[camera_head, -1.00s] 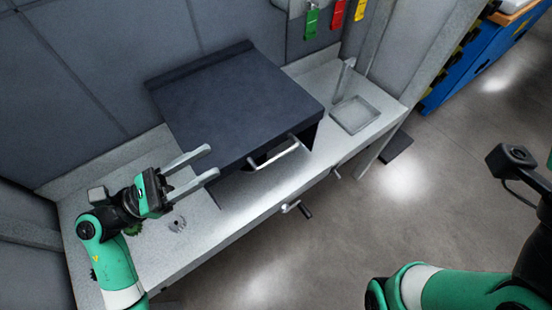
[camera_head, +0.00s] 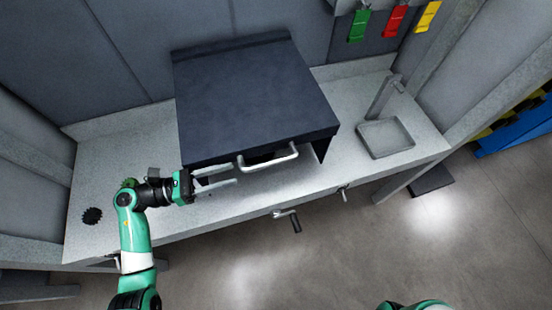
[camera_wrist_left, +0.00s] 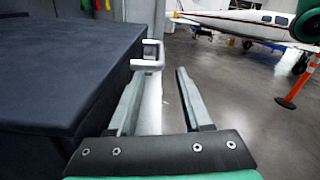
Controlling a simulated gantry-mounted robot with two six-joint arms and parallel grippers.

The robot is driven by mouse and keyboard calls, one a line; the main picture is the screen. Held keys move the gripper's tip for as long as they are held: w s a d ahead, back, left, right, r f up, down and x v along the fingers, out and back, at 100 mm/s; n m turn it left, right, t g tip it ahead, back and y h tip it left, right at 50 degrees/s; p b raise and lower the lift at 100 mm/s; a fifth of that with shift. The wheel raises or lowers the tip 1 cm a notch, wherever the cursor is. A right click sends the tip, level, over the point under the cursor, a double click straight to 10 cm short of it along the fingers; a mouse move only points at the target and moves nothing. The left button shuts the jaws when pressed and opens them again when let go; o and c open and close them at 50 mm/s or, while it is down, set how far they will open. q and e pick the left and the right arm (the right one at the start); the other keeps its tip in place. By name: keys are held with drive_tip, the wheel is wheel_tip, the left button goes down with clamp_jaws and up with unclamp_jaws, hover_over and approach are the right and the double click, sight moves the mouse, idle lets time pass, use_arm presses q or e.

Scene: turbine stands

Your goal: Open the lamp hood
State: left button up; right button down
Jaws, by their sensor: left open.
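The lamp hood (camera_head: 255,95) is a dark blue-grey box on the pale workbench, with a silver bar handle (camera_head: 268,162) on its front edge. A dark gap shows under the front edge behind the handle. My left gripper (camera_head: 234,175) is open and empty, in front of the hood's front left, its fingers pointing right towards the handle's left end. In the left wrist view the hood (camera_wrist_left: 55,75) fills the left side, and the handle (camera_wrist_left: 148,64) lies just beyond the left fingertip, apparently apart from it. My right gripper is out of view.
The workbench (camera_head: 120,205) has a small dark gear (camera_head: 92,216) at the left and a square basin (camera_head: 386,138) with a tap at the right. A crank (camera_head: 288,217) sticks out from the bench front. Coloured tags hang on the wall. Floor in front is clear.

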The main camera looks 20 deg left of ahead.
sight(267, 163)
use_arm(q)
drive_tip(key=x, duration=1.1)
drive_tip(key=shift+d+p, duration=0.2)
drive_tip(key=shift+p, duration=0.1)
clamp_jaws()
drive_tip(key=shift+r, duration=0.1)
idle(0.7)
